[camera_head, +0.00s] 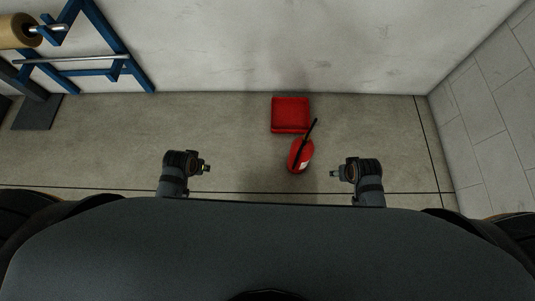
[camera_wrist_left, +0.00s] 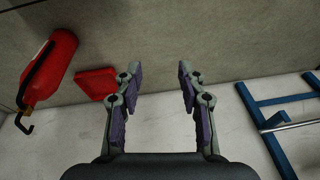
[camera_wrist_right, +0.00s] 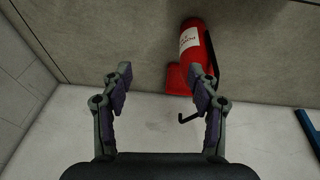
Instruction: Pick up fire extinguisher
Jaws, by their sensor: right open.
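The red fire extinguisher (camera_head: 300,157) stands on the floor in the head view, between my two grippers and nearer the right one. It has a black hose and a white label, which shows in the right wrist view (camera_wrist_right: 190,42). It also shows at the left of the left wrist view (camera_wrist_left: 48,68). My left gripper (camera_head: 207,168) is open and empty, well to the left of it; its fingers are apart in the left wrist view (camera_wrist_left: 158,82). My right gripper (camera_head: 334,173) is open and empty, a little right of the extinguisher; its fingers show in the right wrist view (camera_wrist_right: 160,85).
A red square object (camera_head: 290,114) lies behind the extinguisher near the pale wall (camera_head: 230,50). A blue metal rack (camera_head: 115,55) with a roll (camera_head: 14,31) stands at the far left. A tiled wall (camera_head: 490,110) bounds the right. Floor between the rack and extinguisher is clear.

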